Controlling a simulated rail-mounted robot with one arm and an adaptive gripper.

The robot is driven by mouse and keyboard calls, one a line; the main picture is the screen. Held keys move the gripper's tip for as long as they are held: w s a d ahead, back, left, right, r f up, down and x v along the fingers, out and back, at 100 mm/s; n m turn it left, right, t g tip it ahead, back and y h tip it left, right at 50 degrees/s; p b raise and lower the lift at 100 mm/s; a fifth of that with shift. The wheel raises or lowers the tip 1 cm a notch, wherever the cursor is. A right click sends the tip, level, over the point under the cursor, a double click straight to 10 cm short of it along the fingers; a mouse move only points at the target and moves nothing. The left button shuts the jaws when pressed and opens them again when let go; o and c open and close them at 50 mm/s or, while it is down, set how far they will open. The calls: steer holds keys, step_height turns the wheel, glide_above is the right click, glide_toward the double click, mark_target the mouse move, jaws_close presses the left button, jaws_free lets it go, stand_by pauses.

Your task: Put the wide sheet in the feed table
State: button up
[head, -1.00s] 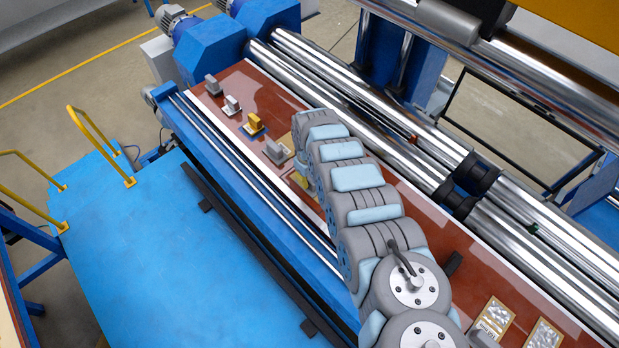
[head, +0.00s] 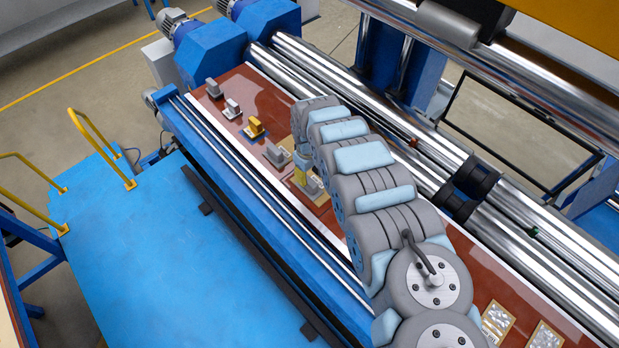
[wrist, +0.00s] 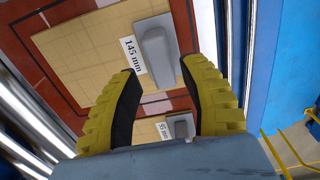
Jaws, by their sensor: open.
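In the wrist view my gripper (wrist: 160,68) is open, its two yellow fingers with dark pads apart. A wide tan sheet (wrist: 85,55) labelled "145 mm" lies on the red-brown surface, with a grey handle (wrist: 157,52) upright on it. The handle appears just beyond and between my fingertips; I cannot tell whether they touch it. A smaller tan sheet (wrist: 150,132), with a label that seems to read "55 mm" and a grey handle, shows lower between the fingers. In the head view my gripper (head: 302,170) is partly hidden by my arm, beside a grey handle (head: 313,186).
The red-brown table (head: 262,95) carries more handled pieces in a row, including a yellow one (head: 254,127). Long steel rollers (head: 340,85) run along its right side. A blue platform (head: 170,250) lies left. Two labelled pieces (head: 497,322) lie at lower right.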

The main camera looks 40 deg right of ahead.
step_height(320, 180, up, 8)
steer(key=shift+b, duration=0.3)
stand_by(0.5)
steer(key=shift+a, duration=0.1)
